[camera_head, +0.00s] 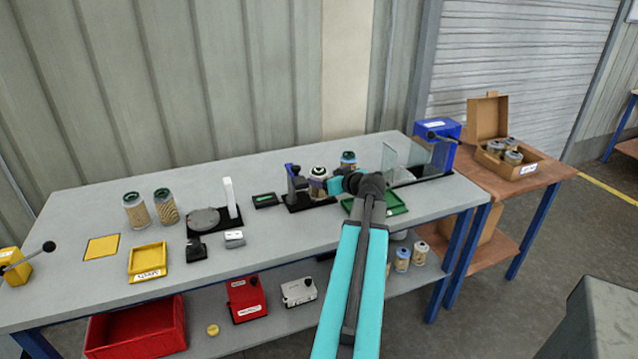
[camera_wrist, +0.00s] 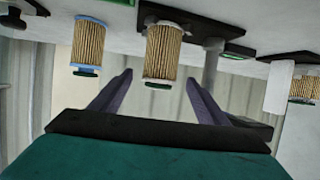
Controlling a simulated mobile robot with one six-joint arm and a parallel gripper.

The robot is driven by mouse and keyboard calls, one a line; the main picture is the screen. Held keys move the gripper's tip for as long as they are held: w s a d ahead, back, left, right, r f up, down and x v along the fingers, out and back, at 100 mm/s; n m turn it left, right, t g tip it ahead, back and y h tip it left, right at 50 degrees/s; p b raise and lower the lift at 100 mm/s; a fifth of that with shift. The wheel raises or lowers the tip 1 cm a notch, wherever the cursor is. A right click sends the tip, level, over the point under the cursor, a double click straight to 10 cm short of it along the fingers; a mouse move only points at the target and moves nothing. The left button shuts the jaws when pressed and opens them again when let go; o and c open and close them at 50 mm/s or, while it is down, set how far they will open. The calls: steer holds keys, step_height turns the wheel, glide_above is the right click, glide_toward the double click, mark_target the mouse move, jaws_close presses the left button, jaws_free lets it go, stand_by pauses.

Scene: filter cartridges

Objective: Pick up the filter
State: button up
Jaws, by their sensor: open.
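One filter (camera_head: 318,184), a tan pleated cylinder with pale end caps, stands in a black fixture (camera_head: 300,200) on the grey bench. In the wrist view, which is upside down, this filter (camera_wrist: 163,52) is centred in line with the gap between my fingers, seemingly ahead of their tips. My gripper (camera_wrist: 159,80) is open and empty. In the head view my arm partly hides that area. Another filter with a blue rim (camera_head: 348,160) stands just behind; it also shows at left in the wrist view (camera_wrist: 88,45).
A clear panel (camera_head: 396,160) and a green tray (camera_head: 396,203) are right of the fixture. A blue device (camera_head: 437,130) stands at the bench's right end. An open carton (camera_head: 490,115) holds several filters. A white upright block (camera_head: 230,196) and a yellow tray (camera_head: 148,260) are left.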

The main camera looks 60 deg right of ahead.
steer(key=shift+w, duration=0.1)
stand_by(0.3)
steer(key=shift+p+x, duration=1.05)
steer(key=shift+x, duration=1.5)
steer(key=shift+f, duration=0.15)
steer(key=c, duration=1.2)
